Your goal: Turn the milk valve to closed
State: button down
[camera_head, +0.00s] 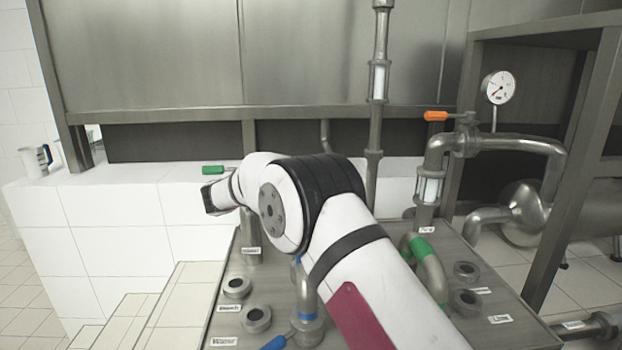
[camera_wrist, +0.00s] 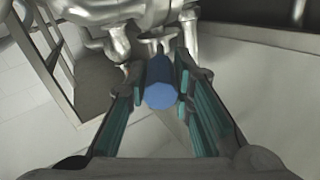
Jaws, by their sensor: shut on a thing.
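My gripper (camera_wrist: 160,76) is shut on a blue valve handle (camera_wrist: 161,95), whose rounded end faces the wrist camera between the two fingers. Metal pipework shows just beyond the fingertips. In the head view my arm reaches to the left, and the dark end of it (camera_head: 212,197) is just below a green handle (camera_head: 213,170). The held blue handle cannot be made out in the head view. I cannot read a milk label, so which valve is the milk valve is not clear.
An orange handle (camera_head: 436,116) sits on the right pipe near a round gauge (camera_head: 498,88). Another blue handle (camera_head: 275,343) is at the front of the metal panel (camera_head: 470,318), among round ports. A white-tiled ledge (camera_head: 110,215) lies at left, with a cup (camera_head: 35,160).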

dwell(0.3)
jog(key=c, duration=1.4)
grip_release()
jog(key=shift+w, duration=0.1)
notch_tip(320, 180, up, 10)
jog(key=shift+c, duration=0.4)
